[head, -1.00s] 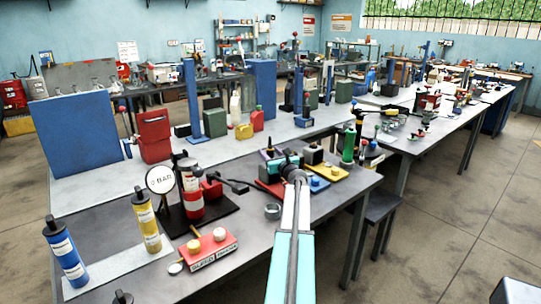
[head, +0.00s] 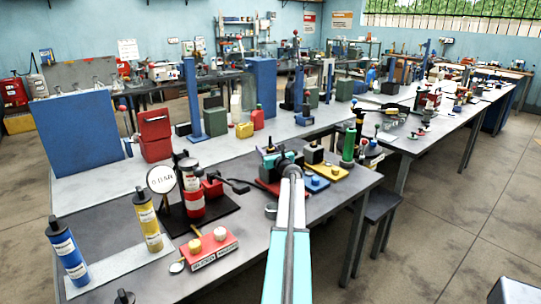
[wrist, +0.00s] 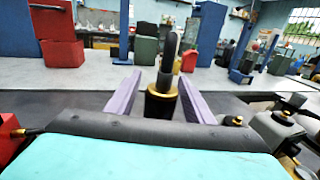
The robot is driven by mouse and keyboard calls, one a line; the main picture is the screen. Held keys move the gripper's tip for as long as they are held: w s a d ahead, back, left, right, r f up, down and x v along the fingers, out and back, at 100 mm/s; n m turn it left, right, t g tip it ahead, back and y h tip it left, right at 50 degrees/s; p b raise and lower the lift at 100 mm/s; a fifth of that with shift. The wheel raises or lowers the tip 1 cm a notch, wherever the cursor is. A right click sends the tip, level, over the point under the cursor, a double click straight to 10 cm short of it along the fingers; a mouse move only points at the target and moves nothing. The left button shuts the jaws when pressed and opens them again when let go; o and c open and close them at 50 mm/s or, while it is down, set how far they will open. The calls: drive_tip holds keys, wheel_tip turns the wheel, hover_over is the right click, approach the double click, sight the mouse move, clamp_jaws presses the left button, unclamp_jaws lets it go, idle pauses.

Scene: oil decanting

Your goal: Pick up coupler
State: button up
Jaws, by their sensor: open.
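My gripper (wrist: 160,92) is open, with its two purple fingers spread apart in the wrist view. Between them stands an upright dark cylinder with a gold ring (wrist: 161,106) and a tall black rounded top, likely the coupler. The fingers flank it left and right with gaps showing on both sides. Its base is hidden behind my wrist. In the head view my arm reaches to the bench's middle, and its end covers most of the gripper and the cylinder.
A dial gauge (head: 161,179) on a black stand and a red block with two knobs (head: 210,248) are left of my arm. A yellow plate (head: 328,173) and a green cylinder (head: 348,146) are to the right. Blue (head: 67,258) and yellow (head: 147,220) cartridges stand front left.

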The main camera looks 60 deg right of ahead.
clamp_jaws()
drive_tip(key=shift+r, duration=0.2)
drive_tip(key=s+a+r+b, duration=0.1)
drive_tip(key=s+a+r, duration=0.1)
drive_tip(key=s+a, duration=0.2)
drive_tip(key=s+a+r+b, duration=0.1)
drive_tip(key=s+a+r, duration=0.1)
drive_tip(key=s+a, duration=0.3)
drive_tip(key=s, duration=0.4)
drive_tip(key=shift+a+r+b, duration=0.25)
drive_tip(key=shift+r+b, duration=0.05)
drive_tip(key=shift+b, duration=0.1)
idle(0.9)
